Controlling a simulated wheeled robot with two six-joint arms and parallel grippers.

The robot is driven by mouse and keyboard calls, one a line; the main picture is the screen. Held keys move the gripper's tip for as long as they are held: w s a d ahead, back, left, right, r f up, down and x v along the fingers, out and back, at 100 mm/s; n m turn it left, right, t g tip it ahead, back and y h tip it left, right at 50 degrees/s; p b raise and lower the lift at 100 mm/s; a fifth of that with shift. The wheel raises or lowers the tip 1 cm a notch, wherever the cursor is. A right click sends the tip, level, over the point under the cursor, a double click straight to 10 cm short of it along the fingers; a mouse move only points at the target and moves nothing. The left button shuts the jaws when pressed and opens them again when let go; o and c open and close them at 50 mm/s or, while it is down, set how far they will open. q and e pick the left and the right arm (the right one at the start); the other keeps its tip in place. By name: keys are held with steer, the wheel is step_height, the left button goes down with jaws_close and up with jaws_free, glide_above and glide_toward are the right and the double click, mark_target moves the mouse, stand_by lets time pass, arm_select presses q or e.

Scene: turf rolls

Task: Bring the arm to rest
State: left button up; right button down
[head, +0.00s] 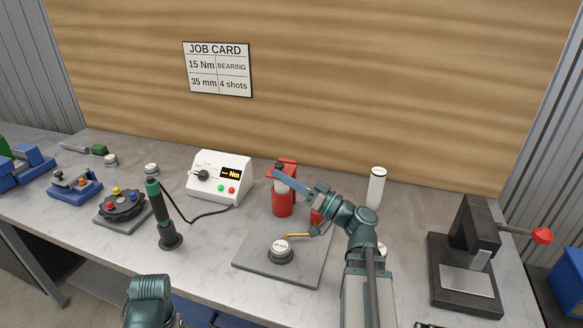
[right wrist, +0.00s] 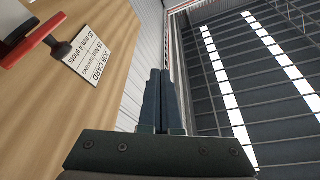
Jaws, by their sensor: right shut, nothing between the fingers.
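My right gripper (head: 279,168) is raised over the bench, its fingers reaching up and to the left in front of a red device (head: 283,205). In the right wrist view the two dark fingers (right wrist: 160,75) are together and empty, pointing toward the ceiling. I cannot tell from the head view whether they touch the red device. A teal part of my left arm shows at the bottom of the head view; its gripper is out of the picture.
A grey plate (head: 250,262) bears a round bearing piece (head: 281,250). A white control box (head: 218,178), a dark upright tool (head: 164,215), a white cylinder (head: 376,187) and a black press (head: 470,255) stand around. A job card (head: 217,69) hangs on the wall.

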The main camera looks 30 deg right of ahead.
steer(key=shift+s+a+r, duration=0.1)
steer(key=shift+s+a, duration=0.45)
steer(key=shift+s, duration=0.25)
steer(key=a+f+n+g+y, duration=0.1)
steer(key=a+f+n+g, duration=0.1)
steer(key=a+f+g, duration=0.45)
steer(key=a+f+n+g, duration=0.1)
steer(key=a+f+g, duration=0.3)
steer(key=a+f, duration=0.55)
steer(key=s+a+f+g+h, duration=0.8)
steer(key=s+f+h, duration=0.4)
steer(key=h, duration=0.1)
steer(key=shift+a+f+n+h, duration=0.2)
steer(key=shift+a+n+h, duration=0.1)
steer(key=shift+a+h, duration=0.1)
